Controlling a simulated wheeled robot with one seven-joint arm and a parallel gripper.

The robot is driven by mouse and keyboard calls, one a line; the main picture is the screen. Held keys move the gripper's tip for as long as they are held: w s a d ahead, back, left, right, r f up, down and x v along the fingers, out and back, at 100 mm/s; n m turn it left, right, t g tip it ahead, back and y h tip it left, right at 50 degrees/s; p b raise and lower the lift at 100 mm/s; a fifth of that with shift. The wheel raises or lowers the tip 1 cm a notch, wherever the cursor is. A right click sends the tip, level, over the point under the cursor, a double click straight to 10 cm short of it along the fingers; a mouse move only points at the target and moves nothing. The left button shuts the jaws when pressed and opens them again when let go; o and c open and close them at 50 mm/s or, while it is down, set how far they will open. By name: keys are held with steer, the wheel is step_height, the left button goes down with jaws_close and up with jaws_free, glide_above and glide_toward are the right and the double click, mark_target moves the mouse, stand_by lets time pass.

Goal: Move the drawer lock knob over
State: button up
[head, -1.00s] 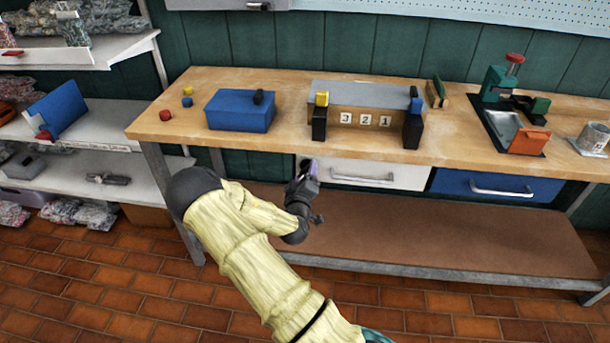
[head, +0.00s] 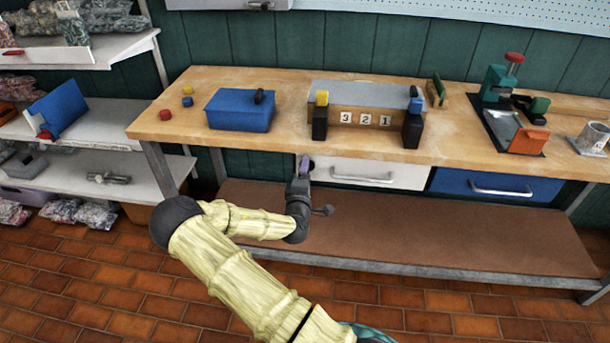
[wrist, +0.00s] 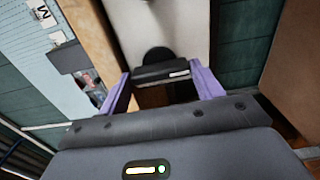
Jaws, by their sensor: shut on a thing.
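The white drawer (head: 368,174) is closed under the front edge of the workbench. In the wrist view, the black lock knob (wrist: 162,71) sits on the pale drawer front (wrist: 183,25), with a round part behind a wide bar. My gripper (head: 304,166) is at the left end of the white drawer, and its own body hides the knob in the head view. In the wrist view, the purple fingers of my gripper (wrist: 163,88) stand on both sides of the knob's bar and are shut on it.
The bench top (head: 275,150) carries a blue box (head: 240,112), a numbered wooden block (head: 365,119) and a green clamp device (head: 497,83). A blue drawer (head: 497,187) is to the right. The lower shelf (head: 420,230) is bare.

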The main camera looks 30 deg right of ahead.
stand_by(0.3)
steer(key=o, duration=1)
steer(key=v, duration=1.7)
steer(key=shift+s+a, duration=0.15)
steer(key=shift+a, duration=0.05)
